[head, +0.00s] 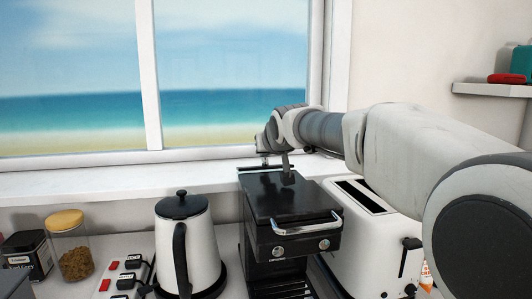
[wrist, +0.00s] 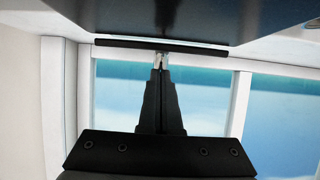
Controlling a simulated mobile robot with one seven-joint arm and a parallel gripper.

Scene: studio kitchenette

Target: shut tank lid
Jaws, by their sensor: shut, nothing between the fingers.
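The black coffee machine (head: 292,199) stands on the counter below the window. A thin dark bar (head: 252,169), which looks like the edge of the tank lid, runs along the back of its top. In the wrist view this bar (wrist: 120,43) crosses just beyond my fingertips, seen edge-on, below a large dark surface (wrist: 190,15). How far the lid is open I cannot tell. My gripper (head: 287,181) points down over the rear of the machine. In the wrist view its fingers (wrist: 161,60) are together and empty, close to the bar; contact is unclear.
A white kettle (head: 200,243) stands left of the machine, and a white toaster (head: 372,240) stands close on the right, under my arm. The window sill (head: 110,180) is behind. A jar (head: 70,250), a tin and a switched power strip (head: 124,273) are farther left.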

